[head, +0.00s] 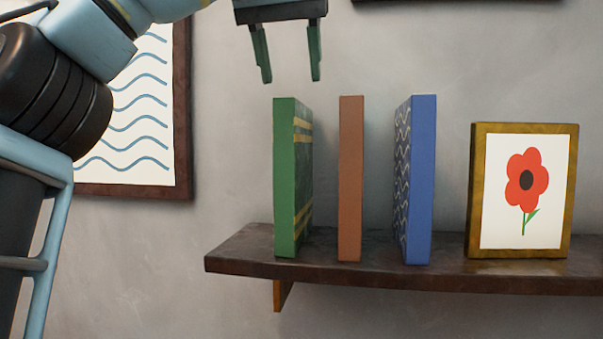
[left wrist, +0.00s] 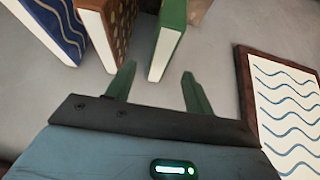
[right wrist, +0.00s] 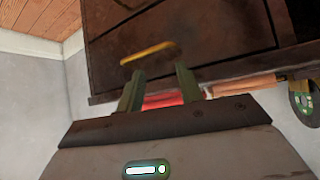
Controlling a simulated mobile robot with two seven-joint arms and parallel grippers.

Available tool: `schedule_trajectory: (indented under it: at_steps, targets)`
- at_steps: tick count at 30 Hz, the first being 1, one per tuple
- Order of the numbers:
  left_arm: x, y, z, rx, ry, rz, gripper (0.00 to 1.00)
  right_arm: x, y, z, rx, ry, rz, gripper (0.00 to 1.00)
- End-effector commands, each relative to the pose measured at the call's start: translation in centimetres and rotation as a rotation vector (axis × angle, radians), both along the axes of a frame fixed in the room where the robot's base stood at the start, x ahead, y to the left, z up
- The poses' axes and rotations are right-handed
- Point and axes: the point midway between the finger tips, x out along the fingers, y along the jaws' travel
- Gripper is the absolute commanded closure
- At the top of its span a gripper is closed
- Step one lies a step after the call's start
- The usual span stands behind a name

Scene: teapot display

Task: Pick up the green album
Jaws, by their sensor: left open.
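The green album (head: 285,180) stands upright at the left end of the shelf, its plain green spine facing me and yellow bands on its side. My left gripper (head: 289,80) is open and empty above the green album, with its fingers pointing down and a gap between fingertips and album top. In the left wrist view the green album (left wrist: 168,42) shows beyond the fingertips of my left gripper (left wrist: 158,72), roughly between them.
The dark shelf (head: 235,255) also holds an upright brown book (head: 350,180), a blue book (head: 420,180) and a framed flower picture (head: 475,190). Gaps separate the books. A framed wave picture (head: 182,120) hangs on the wall at left, behind my arm.

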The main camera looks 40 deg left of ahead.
Motion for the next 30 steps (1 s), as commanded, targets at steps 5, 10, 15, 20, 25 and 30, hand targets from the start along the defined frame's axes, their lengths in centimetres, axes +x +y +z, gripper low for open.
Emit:
schedule_trajectory:
  at_steps: [5,10,15,20,25,30]
  targets:
    - [0.0,0.0,0.0,0.001,-0.001,-0.001,0.47,-0.2,0.0,-0.1,-0.001,0.003,0.000,0.64]
    - [0.5,0.3,-1.0,0.000,0.007,-0.001,0.47,-0.4,-0.1,-0.2,-0.002,0.008,0.000,0.64]
    - [1.1,0.7,-2.2,0.001,0.007,0.001,0.47,-0.4,-0.1,-0.2,-0.002,0.009,0.001,0.64]
    - [1.2,0.7,-2.4,0.001,0.005,0.001,0.47,-0.3,-0.1,-0.2,-0.002,0.008,0.001,0.64]
    - [2.2,1.3,-4.1,0.000,0.010,0.000,0.47,-0.3,-0.1,-0.2,-0.003,0.007,0.001,0.64]
    - [3.2,1.9,-6.0,0.000,0.009,0.000,0.47,-0.3,-0.1,-0.2,-0.003,0.007,0.001,0.64]
